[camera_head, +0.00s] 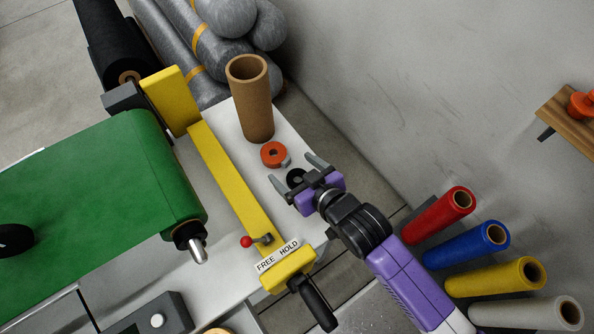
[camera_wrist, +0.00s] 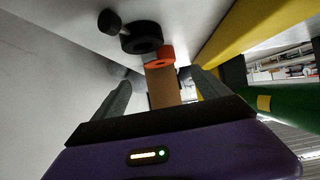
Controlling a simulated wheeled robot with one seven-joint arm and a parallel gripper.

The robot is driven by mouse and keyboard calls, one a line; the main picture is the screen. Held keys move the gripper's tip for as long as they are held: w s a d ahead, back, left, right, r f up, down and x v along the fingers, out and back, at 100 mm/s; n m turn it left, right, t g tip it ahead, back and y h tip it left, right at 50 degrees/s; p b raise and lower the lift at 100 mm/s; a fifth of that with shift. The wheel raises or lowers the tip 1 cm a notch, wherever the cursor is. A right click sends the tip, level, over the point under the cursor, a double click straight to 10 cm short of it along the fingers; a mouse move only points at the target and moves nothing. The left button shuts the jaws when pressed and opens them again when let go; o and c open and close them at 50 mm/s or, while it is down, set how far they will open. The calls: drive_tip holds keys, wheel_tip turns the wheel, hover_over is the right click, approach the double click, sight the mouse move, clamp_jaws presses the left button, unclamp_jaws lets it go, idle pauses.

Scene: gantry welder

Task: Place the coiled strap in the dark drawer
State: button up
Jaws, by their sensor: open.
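An orange ring-shaped coil (camera_head: 273,154), with a small grey piece at its side, lies on the white table; I take it for the coiled strap. It also shows in the wrist view (camera_wrist: 165,54). A black ring (camera_head: 295,178) lies closer to my gripper (camera_head: 297,172), partly hidden by it; in the wrist view the black ring (camera_wrist: 142,38) has a small dark knob beside it. My gripper is open and empty, its fingers pointing toward the rings. I cannot tell whether it touches the black ring. I cannot make out a dark drawer in either view.
A tall brown tube (camera_head: 251,100) stands behind the orange coil. A yellow bar (camera_head: 231,180) with a FREE/HOLD lever runs along the left. Red (camera_head: 440,215), blue, yellow and white rolls lie at right, by my arm. A wooden shelf (camera_head: 570,122) is on the wall.

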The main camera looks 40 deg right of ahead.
drive_tip(key=shift+s+r, duration=0.35)
drive_tip(key=shift+s, duration=0.25)
drive_tip(key=shift+s, duration=0.35)
drive_tip(key=shift+t, duration=0.3)
drive_tip(key=s, duration=0.7)
drive_tip(key=shift+s+d+r, duration=0.2)
drive_tip(key=shift+s+r, duration=0.2)
drive_tip(key=s+r+t, duration=0.2)
drive_tip(key=s+r, duration=0.9)
drive_tip(key=s, duration=0.4)
drive_tip(key=shift+s+a, duration=0.25)
drive_tip(key=shift+s, duration=0.15)
drive_tip(key=shift+o, duration=0.4)
drive_tip(key=shift+s+r, duration=0.25)
drive_tip(key=shift+r, duration=0.2)
